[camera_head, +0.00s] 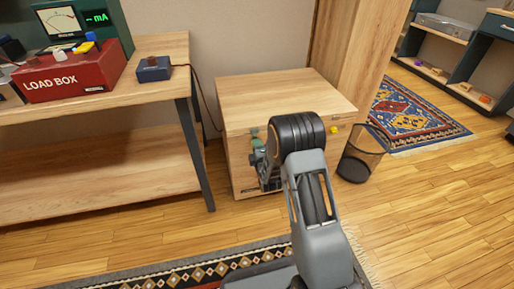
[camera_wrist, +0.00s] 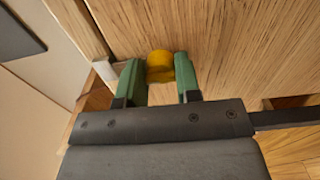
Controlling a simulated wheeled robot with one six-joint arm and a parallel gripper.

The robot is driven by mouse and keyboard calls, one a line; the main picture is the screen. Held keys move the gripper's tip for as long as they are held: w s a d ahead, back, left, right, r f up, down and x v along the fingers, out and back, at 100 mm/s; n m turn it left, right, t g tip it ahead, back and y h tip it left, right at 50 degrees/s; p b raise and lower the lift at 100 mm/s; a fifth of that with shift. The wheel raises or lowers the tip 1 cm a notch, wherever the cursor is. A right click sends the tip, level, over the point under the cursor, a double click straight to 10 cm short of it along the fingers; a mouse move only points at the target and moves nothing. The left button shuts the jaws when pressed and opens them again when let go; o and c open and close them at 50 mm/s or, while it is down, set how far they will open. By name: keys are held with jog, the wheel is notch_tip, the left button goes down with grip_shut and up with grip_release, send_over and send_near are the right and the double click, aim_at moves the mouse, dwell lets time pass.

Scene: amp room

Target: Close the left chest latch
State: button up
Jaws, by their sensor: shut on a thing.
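The wooden chest (camera_head: 285,88) stands on the floor in the head view, its lid down. My gripper (camera_head: 257,144) is at the left part of its front, with a green finger showing. In the wrist view my gripper (camera_wrist: 160,72) has its two green fingers on either side of the yellow left latch (camera_wrist: 159,62) and is shut on it. The latch lies against the wood grain of the chest. In the head view this latch is hidden by my gripper and arm. A second yellow latch (camera_head: 334,129) shows at the right of the chest's front.
A wooden bench (camera_head: 150,92) with a red load box (camera_head: 75,78) and a small blue box (camera_head: 153,69) stands left of the chest. A dark mesh bin (camera_head: 362,155) stands close to its right. A patterned rug (camera_head: 415,118) lies behind the bin.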

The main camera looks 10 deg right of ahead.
dwell(0.4)
jog(key=o, duration=0.9)
jog(key=s+p, duration=0.3)
jog(key=s, duration=1)
jog(key=shift+s+p, duration=0.3)
jog(key=shift+s, duration=0.1)
